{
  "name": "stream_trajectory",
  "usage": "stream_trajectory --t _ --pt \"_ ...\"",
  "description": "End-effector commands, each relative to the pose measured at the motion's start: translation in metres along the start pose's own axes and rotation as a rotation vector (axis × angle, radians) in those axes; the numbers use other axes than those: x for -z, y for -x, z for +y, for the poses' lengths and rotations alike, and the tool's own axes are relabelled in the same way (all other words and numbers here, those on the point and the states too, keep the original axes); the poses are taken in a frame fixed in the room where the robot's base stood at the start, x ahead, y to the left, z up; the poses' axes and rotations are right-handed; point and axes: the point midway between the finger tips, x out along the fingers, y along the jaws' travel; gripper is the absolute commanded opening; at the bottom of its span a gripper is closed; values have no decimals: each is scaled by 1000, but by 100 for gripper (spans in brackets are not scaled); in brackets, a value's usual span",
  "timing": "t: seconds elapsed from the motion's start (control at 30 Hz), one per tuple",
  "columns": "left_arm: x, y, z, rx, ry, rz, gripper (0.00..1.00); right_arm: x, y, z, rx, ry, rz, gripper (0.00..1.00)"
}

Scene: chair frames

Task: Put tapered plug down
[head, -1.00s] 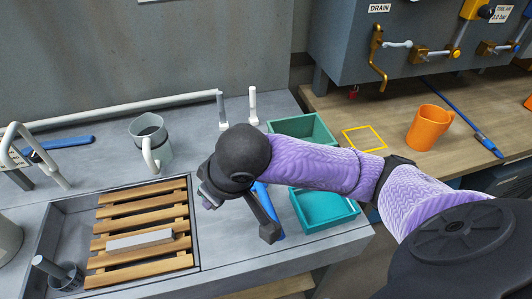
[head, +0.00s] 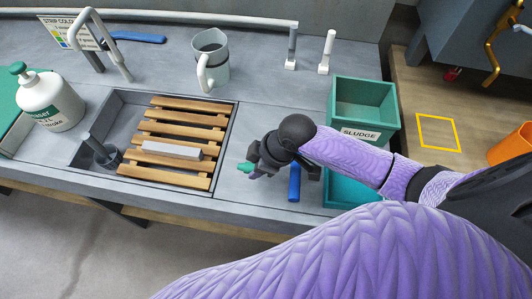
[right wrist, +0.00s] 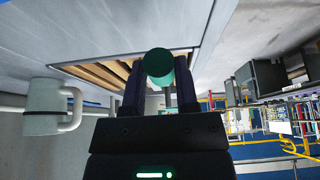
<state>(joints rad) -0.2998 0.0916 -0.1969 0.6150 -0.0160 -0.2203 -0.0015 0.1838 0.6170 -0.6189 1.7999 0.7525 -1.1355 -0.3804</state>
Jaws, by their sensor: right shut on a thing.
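The tapered plug (head: 245,168) is green, and only its end shows in the head view, at the tips of my right gripper (head: 254,162). In the right wrist view the plug (right wrist: 158,64) shows its round green end between the two dark fingers of my right gripper (right wrist: 155,85). The gripper is shut on it and holds it over the grey worktop (head: 236,188), just right of the slatted wooden rack (head: 180,128). I cannot tell how far it is above the surface. My left gripper is not in view.
A grey bar (head: 172,150) lies on the rack in a sunken basin. A grey jug (head: 211,60) stands behind it. A blue-handled tool (head: 294,182) and a green bin marked SLUDGE (head: 365,105) are right of the gripper. A white pump bottle (head: 50,103) stands at left.

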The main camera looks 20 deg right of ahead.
Motion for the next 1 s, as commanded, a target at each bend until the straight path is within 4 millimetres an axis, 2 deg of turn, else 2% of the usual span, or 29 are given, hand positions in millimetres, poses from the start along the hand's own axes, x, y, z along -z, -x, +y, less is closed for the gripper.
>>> stream_trajectory --t 0.03,0.3,0.6,0.63,0.77,0.8,1.0 --pt "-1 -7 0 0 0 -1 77 -5 -11 -1 2 -1 -1 0" --pt "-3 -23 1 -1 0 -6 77 -24 -49 0 0 -2 -2 0" --pt "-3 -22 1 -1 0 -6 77 -24 -50 0 -1 0 0 0" --pt "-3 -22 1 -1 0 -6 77 -24 -50 0 -2 0 0 40" --pt "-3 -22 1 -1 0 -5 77 -24 -49 0 -2 0 0 67" --pt "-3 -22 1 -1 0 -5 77 -24 -49 0 -2 0 0 73" --pt "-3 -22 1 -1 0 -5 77 -24 -49 0 -1 0 0 73"
